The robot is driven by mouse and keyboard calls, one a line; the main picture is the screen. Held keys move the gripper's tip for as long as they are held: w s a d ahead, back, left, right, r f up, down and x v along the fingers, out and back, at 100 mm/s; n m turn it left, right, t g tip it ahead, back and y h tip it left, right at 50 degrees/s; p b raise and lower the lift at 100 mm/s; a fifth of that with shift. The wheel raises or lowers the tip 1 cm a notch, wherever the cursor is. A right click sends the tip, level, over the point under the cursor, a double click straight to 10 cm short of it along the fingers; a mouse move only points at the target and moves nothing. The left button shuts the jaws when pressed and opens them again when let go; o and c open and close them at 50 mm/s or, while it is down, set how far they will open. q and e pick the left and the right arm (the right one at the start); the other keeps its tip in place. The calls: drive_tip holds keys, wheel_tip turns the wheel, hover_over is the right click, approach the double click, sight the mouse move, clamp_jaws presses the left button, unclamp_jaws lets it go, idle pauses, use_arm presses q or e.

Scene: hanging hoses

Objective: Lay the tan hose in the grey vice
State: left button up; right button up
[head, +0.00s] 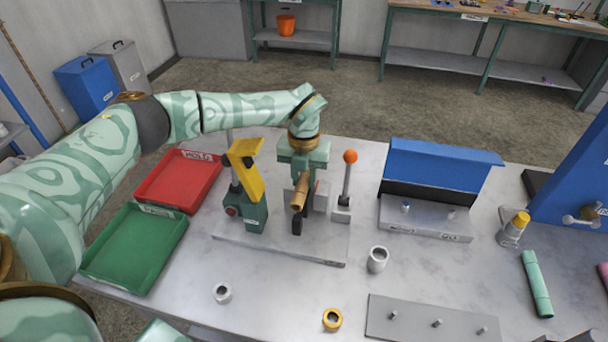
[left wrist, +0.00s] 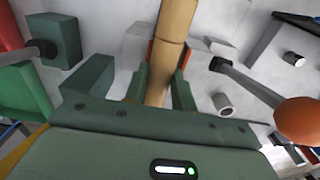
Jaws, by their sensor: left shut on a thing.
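My left gripper (head: 300,182) is above the fixture plate at the table's middle, pointing down. It is shut on the tan hose (head: 301,190), a short tan length. In the left wrist view the hose (left wrist: 172,35) runs up from between the green fingers (left wrist: 163,85). The grey vice (head: 321,197) is right at the gripper, partly hidden by it and the hose. In the left wrist view pale grey blocks (left wrist: 222,48) stand on both sides of the hose. I cannot tell whether the hose touches the vice. My right gripper is not in view.
A green press with a yellow arm (head: 246,168) stands close left of the gripper, and a lever with an orange ball (head: 350,157) close right. Red (head: 166,196) and green trays (head: 112,262) lie left. A blue-backed station (head: 440,160) stands right. Small rings and cups lie in front.

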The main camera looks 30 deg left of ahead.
sight(304, 178)
use_arm(q)
drive_tip(key=shift+f, duration=0.4)
drive_tip(key=o, duration=1.1)
drive_tip(key=shift+c, duration=0.2)
drive_tip(key=shift+r, duration=0.15)
wheel_tip(304, 178, up, 16)
drive_tip(key=p, duration=0.2)
drive_tip(key=shift+p, duration=0.3)
